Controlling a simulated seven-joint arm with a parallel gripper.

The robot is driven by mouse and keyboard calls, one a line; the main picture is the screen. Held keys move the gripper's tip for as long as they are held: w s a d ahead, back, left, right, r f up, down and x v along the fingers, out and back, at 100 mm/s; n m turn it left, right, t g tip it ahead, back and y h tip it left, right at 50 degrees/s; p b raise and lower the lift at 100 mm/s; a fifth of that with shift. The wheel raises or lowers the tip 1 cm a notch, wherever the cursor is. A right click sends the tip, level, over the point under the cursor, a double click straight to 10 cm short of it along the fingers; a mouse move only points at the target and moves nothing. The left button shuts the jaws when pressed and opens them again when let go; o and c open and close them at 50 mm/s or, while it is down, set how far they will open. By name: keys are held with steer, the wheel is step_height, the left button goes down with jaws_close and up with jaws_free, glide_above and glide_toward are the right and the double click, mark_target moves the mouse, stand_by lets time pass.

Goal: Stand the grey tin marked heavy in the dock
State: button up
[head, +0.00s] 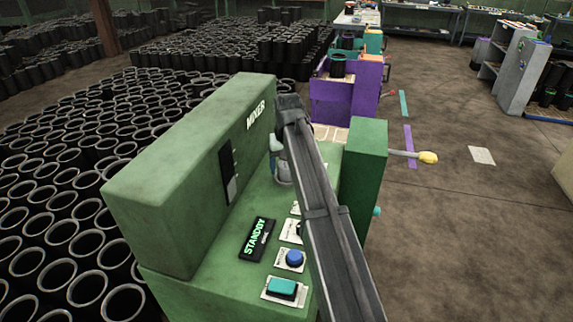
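A pale, rounded object (282,171) with bluish and reddish marks stands on the green mixer bench, mostly behind my dark arm. I cannot read any mark on it or tell whether it is the grey tin. My arm reaches up from the bottom edge to a dark joint above the bench. My gripper's fingers are hidden behind the arm, so I cannot see whether they are open or touch anything. I cannot make out a dock for certain; pale squared panels (330,133) lie at the bench's far end.
The green mixer housing (190,165) rises at left and a green block (363,165) at right, with a yellow-knobbed lever (428,157). A STANDBY display (257,239), a blue button (295,258) and a teal button (283,289) are in front. Black sleeves (60,190) crowd the left floor.

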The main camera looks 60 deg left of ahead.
mark_target(287, 167)
steer(key=shift+o, duration=0.6)
step_height(287, 167, up, 12)
steer(key=d, duration=0.1)
steer(key=shift+s+d, duration=0.2)
steer(key=shift+s, duration=0.1)
steer(key=shift+r, duration=0.1)
